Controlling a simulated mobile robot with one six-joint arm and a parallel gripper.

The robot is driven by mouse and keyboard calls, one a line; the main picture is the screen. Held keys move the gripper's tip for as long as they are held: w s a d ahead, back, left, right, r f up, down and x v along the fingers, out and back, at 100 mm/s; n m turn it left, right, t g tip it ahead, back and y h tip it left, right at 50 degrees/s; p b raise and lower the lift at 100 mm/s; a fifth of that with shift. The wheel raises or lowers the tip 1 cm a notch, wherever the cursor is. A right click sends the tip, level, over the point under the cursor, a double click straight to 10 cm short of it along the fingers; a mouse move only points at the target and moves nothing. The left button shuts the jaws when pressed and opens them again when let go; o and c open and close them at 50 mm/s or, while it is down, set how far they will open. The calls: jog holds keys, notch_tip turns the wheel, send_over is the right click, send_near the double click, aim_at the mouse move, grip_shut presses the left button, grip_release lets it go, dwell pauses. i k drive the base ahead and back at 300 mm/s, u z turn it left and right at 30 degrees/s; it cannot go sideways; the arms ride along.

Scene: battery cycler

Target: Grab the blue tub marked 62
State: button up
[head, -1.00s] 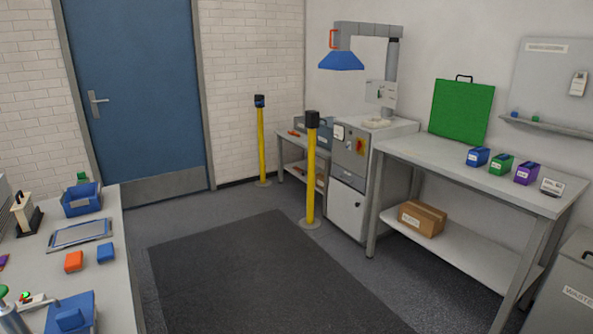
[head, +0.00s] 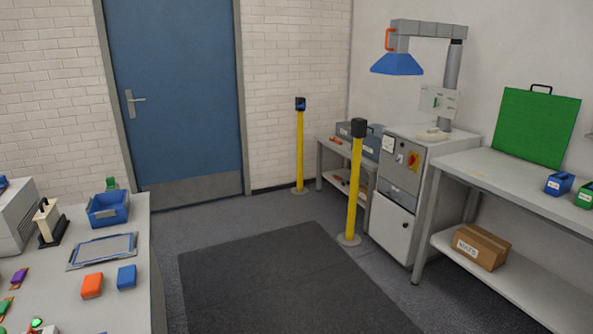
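A small blue tub (head: 559,184) with a white label stands on the right-hand workbench, next to a green tub (head: 585,196) cut by the right edge. Its label is too small to read. A larger open blue bin (head: 109,211) with a pale label stands on the left table; no number is legible there either. A small blue block (head: 127,277) lies nearer on that table. I cannot tell which blue item bears 62. My gripper is not in view.
The left table (head: 125,312) also holds a tray (head: 103,250) and an orange block (head: 92,286). The dark floor mat (head: 285,285) is clear.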

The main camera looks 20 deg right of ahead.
aim_at(554, 187)
jog(key=u, duration=0.15)
jog(key=i, duration=1.55)
jog(key=z, duration=0.3)
jog(key=i, duration=0.8)
jog(key=z, duration=0.8)
jog(key=i, duration=0.6)
jog(key=z, duration=0.7)
jog(key=i, duration=0.7)
jog(key=z, duration=0.4)
